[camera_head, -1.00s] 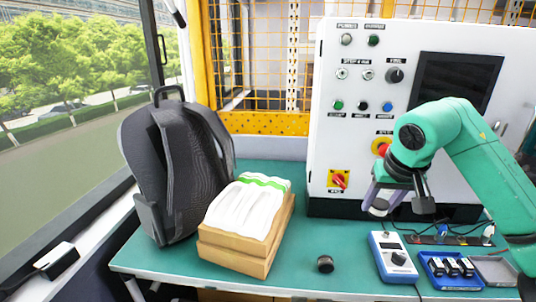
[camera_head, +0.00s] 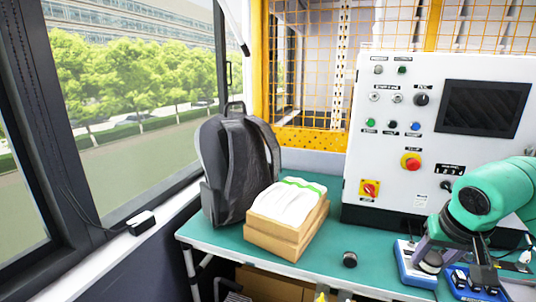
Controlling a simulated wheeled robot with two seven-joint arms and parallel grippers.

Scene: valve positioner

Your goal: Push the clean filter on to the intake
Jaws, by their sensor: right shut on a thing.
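My right gripper (camera_head: 434,259) is at the lower right, on a green arm that comes in from the right. It is shut on a small pale, rounded piece (camera_head: 430,265), probably the clean filter; the gripper partly covers it. The piece is in front of the blue-and-white device (camera_head: 404,256) on the bench; I cannot tell whether they touch. I cannot make out the intake. A small dark cylinder (camera_head: 350,260) stands on the bench, left of the device. My left gripper is not in view.
A blue tray (camera_head: 456,284) with small black-and-white parts lies below the gripper. A white control panel (camera_head: 400,185) stands behind. The green bench top (camera_head: 335,280) is clear around the dark cylinder.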

